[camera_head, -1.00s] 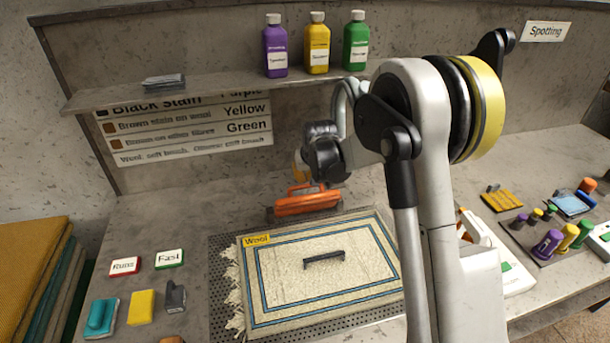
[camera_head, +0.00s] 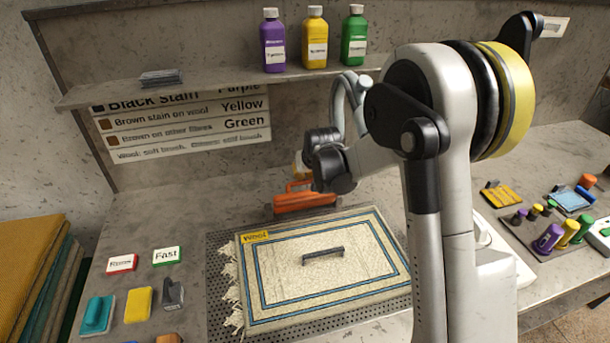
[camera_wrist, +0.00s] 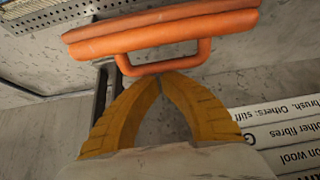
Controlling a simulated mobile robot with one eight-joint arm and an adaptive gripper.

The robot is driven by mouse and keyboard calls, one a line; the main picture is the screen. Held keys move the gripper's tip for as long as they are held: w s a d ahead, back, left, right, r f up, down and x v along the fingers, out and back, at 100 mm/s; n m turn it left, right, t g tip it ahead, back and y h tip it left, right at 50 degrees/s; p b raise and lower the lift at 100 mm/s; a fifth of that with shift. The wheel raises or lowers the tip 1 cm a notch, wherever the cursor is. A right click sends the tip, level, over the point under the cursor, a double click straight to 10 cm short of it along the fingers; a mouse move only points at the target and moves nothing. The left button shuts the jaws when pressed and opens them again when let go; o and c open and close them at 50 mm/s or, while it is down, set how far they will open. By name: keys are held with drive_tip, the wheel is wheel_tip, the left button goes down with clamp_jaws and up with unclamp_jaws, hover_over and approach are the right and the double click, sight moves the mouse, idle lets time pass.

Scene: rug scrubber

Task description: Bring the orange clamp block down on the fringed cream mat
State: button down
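The orange clamp block (camera_head: 304,202) lies behind the far edge of the fringed cream mat (camera_head: 290,296), apart from the mat's woven face. The mat lies flat, with blue border lines and its fringe on the left. My gripper (camera_wrist: 160,78) has its two yellow fingers together, tips meeting at the handle loop of the clamp block. The block also shows in the wrist view (camera_wrist: 165,30), its bar across the top. No part of the handle shows clearly between the fingers. In the head view the fingers are mostly hidden behind my wrist.
A dark handle-like bar (camera_head: 323,255) lies on the mat. A perforated plate (camera_head: 222,318) extends under the mat. Purple, yellow and green bottles stand on a shelf (camera_head: 215,88) above. Small blocks and two label cards are at left; colored pegs stand at right.

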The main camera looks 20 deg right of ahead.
sight(312, 198)
drive_tip(key=shift+s, duration=0.2)
drive_tip(key=s+t+b, duration=0.4)
drive_tip(key=b, duration=0.1)
drive_tip(key=shift+s+f+t, duration=0.1)
drive_tip(key=shift+s+t, duration=0.1)
drive_tip(key=shift+t, duration=0.2)
drive_tip(key=shift+s+f+b, duration=0.15)
drive_tip(key=shift+s+b, duration=0.4)
drive_tip(key=shift+s, duration=0.15)
drive_tip(key=shift+s+f+b, duration=0.1)
drive_tip(key=shift+s+b, duration=0.4)
drive_tip(key=shift+s, duration=0.15)
drive_tip(key=shift+s+f+b, duration=0.55)
drive_tip(key=shift+s+b, duration=0.05)
drive_tip(key=shift+s, duration=0.3)
drive_tip(key=shift+s+f+b, duration=0.55)
drive_tip(key=shift+s+b, duration=0.05)
drive_tip(key=shift+s, duration=0.25)
